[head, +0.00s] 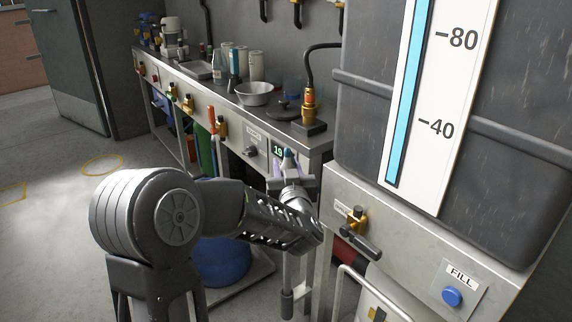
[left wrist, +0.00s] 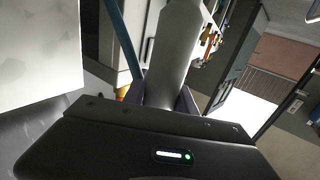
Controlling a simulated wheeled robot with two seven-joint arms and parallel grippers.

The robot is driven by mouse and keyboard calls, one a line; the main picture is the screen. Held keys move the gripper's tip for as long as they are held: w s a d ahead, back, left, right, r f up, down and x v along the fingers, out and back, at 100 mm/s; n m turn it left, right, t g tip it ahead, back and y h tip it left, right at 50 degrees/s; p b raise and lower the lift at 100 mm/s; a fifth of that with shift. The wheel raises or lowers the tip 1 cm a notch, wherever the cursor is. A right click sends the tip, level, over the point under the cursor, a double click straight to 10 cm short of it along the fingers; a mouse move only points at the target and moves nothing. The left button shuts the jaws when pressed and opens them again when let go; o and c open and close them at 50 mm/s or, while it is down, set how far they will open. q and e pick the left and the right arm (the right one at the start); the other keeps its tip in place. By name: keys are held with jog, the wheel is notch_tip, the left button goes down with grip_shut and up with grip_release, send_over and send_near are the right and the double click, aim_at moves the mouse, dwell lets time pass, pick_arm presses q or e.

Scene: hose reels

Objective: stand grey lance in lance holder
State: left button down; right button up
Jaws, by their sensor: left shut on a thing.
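The grey lance (left wrist: 172,55) is a smooth grey cylinder rising from between my left gripper's fingers (left wrist: 172,98) in the left wrist view. In the head view my left gripper (head: 291,184) is shut on it in front of the bench's right end. A grey upright piece (head: 287,303) shows below my forearm and looks like the lance's lower part. My arm hides much of the lance. I cannot pick out the lance holder with certainty. My right gripper is out of view.
A long metal bench (head: 225,112) holds a steel bowl (head: 254,93), bottles and a brass fitting on a black base (head: 309,127). A large grey tank (head: 480,175) with a blue level gauge stands at right. A blue round object (head: 222,262) sits low behind my arm. Floor at left is free.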

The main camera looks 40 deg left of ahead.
pick_arm(q)
notch_tip(320, 180, down, 7)
jog(key=b, duration=0.4)
jog(key=shift+r+b, duration=0.2)
jog(key=shift+b, duration=0.1)
jog(key=c, duration=0.9)
grip_release()
jog(key=p+v, duration=0.2)
jog(key=v, duration=0.6)
jog(key=shift+w, duration=0.1)
